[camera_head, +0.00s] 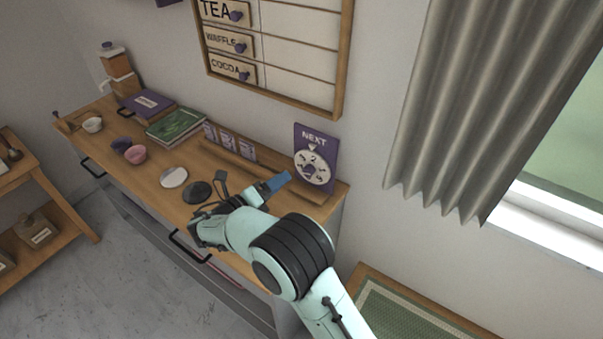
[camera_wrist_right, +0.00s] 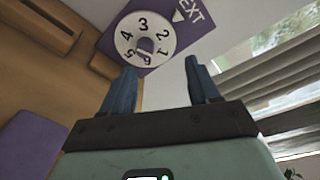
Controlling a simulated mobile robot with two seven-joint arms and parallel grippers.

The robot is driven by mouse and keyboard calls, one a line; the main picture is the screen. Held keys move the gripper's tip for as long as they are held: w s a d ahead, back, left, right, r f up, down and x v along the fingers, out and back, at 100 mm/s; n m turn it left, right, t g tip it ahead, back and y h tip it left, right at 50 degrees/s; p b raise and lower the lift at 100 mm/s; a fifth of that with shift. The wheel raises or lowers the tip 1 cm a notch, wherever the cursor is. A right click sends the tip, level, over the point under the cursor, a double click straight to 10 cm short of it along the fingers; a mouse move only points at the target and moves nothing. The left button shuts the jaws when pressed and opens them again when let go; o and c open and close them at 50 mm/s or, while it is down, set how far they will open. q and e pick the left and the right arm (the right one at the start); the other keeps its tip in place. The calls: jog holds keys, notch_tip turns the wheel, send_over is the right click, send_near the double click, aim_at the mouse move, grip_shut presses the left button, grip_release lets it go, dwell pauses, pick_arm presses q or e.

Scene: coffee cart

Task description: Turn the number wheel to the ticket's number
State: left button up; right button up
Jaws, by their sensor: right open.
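The number wheel (camera_head: 313,168) is a white dial with a purple knob on the purple NEXT board (camera_head: 328,134), upright at the right end of the counter. In the right wrist view the wheel (camera_wrist_right: 130,28) shows digits, and the white pointer (camera_wrist_right: 178,16) is nearest the 2. My right gripper (camera_head: 278,181) is open and empty, just left of and in front of the wheel. Its two blue fingers also show in the right wrist view (camera_wrist_right: 160,78), with the wheel beyond them. Several small cards (camera_head: 228,141) stand in a wooden rack; I cannot read any ticket number. My left gripper is not in view.
A white disc (camera_head: 174,177) and a black disc (camera_head: 197,192) lie left of my arm. Cups (camera_head: 135,154), a green book (camera_head: 176,126) and a purple book (camera_head: 147,103) are farther left. The TEA, WAFFLE, COCOA board (camera_head: 290,50) hangs above. A curtain (camera_head: 480,100) hangs at right.

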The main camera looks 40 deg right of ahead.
aim_at(306, 172)
jog(key=d+f+m, duration=0.1)
jog(key=d, duration=0.2)
jog(key=w+d+f+m+g+y, duration=0.1)
jog(key=d+f, duration=0.1)
jog(key=d, duration=0.2)
jog(key=w+d+f+m+g, duration=0.1)
jog(key=d, duration=0.2)
jog(key=shift+d+f, duration=0.25)
jog(key=shift+d, duration=0.1)
jog(key=c, duration=1)
